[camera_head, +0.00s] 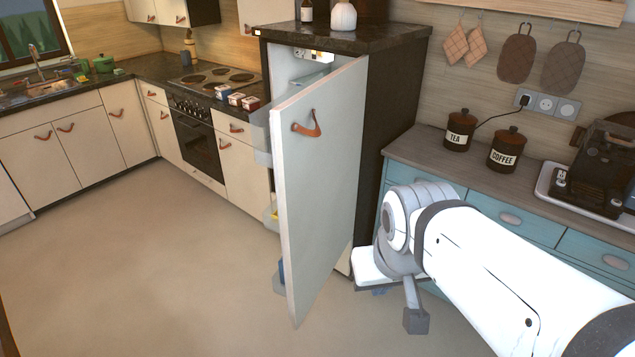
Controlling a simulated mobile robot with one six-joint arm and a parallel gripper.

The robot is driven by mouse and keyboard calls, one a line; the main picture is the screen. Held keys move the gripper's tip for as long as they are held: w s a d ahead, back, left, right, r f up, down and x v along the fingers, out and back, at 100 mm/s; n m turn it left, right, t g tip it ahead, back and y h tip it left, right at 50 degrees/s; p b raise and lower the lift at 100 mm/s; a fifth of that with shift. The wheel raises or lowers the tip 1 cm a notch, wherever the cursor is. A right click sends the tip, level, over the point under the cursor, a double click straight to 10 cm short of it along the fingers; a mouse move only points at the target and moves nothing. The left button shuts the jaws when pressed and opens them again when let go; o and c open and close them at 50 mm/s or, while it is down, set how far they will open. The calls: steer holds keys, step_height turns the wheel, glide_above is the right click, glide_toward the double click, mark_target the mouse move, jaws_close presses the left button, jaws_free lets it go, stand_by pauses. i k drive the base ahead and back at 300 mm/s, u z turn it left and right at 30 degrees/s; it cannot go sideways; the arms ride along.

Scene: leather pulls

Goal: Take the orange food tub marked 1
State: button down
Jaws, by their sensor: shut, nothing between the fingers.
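No orange food tub marked 1 shows in this view. The tall fridge (398,120) stands in the middle with its pale door (325,190) swung open towards me. The door hides most of the inside; only a strip at the top left shows, with a pale item (308,79) on a shelf. Bins on the door's inner side show at its left edge, with a bit of yellow in one and blue in another. My white arm reaches in from the lower right and ends just right of the door.
A brown leather pull (307,126) is on the door's outer face. Right of the fridge, a counter (445,160) holds a TEA canister (461,131), a COFFEE canister (507,150) and a coffee machine (600,168). Small boxes (236,99) stand by the stove. The floor at left is clear.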

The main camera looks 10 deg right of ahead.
mark_target(235, 99)
steer(key=z, duration=0.15)
steer(key=i, duration=0.9)
steer(key=u, duration=1.85)
steer(key=i, duration=4.35)
